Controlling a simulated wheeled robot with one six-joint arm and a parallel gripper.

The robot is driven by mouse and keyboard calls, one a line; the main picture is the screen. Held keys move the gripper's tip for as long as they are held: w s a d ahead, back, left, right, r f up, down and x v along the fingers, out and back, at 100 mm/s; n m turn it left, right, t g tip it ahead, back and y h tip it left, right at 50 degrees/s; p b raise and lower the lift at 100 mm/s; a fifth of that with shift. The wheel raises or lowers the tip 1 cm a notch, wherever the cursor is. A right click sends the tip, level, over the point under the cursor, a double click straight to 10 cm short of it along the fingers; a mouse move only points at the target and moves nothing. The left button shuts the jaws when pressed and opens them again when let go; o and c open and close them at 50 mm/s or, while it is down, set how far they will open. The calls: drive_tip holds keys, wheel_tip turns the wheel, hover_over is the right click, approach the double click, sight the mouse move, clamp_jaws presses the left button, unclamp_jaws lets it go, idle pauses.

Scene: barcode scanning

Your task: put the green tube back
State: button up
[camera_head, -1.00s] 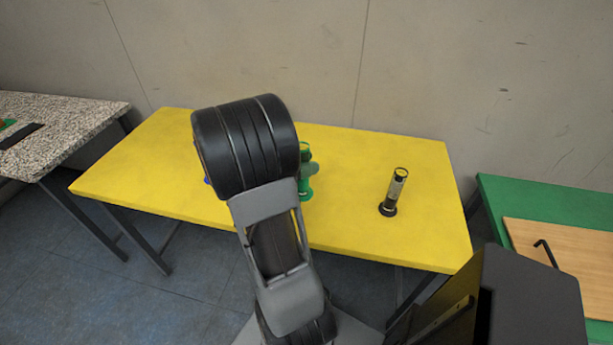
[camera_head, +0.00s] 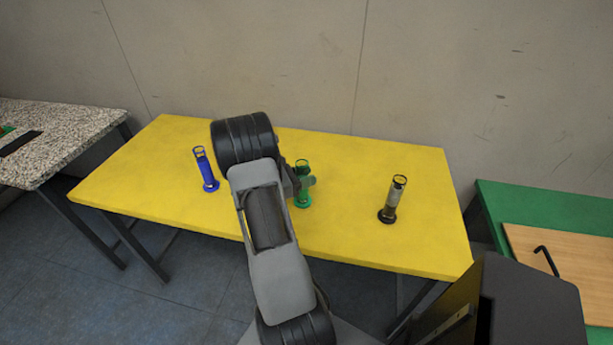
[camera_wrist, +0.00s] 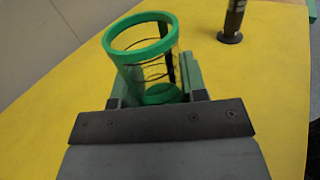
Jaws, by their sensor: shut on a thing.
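The green tube (camera_head: 303,189) is at the middle of the yellow table, just right of my arm in the head view. It is a clear cylinder with a green rim and a green foot. It also shows in the wrist view (camera_wrist: 143,45), upright to slightly tilted, between the fingers. My gripper (camera_wrist: 158,92) is shut on it. In the head view my arm hides most of the gripper. The tube's foot looks at or close to the table top; I cannot tell whether it touches.
A blue tube (camera_head: 205,170) stands to the left on the yellow table (camera_head: 140,175). A black tube (camera_head: 393,200) stands to the right and also shows in the wrist view (camera_wrist: 233,20). A green table (camera_head: 510,195) with a wooden board (camera_head: 590,265) is at right. A speckled table (camera_head: 65,125) is at left.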

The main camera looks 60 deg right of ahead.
drive_tip(key=shift+f, duration=0.15)
drive_tip(key=shift+f, duration=0.1)
drive_tip(key=o, duration=1.1)
drive_tip(key=b+v, duration=0.2)
drive_tip(key=v, duration=1)
drive_tip(key=s+a+r+m+t+y, duration=0.1)
drive_tip(key=a+r+m+t+y, duration=0.1)
drive_tip(key=a, duration=0.8)
drive_tip(key=s+a+r+m+t+y, duration=0.1)
drive_tip(key=a+r+m+t+y, duration=0.2)
drive_tip(key=a+t+y, duration=0.4)
drive_tip(key=s+a+r+m+t+y, duration=0.1)
drive_tip(key=a+r+m+t+y, duration=0.2)
drive_tip(key=a, duration=1)
drive_tip(key=m+t+y, duration=0.2)
drive_tip(key=shift+s+t, duration=0.3)
drive_tip(key=shift+t, duration=0.1)
drive_tip(key=shift+r, duration=0.1)
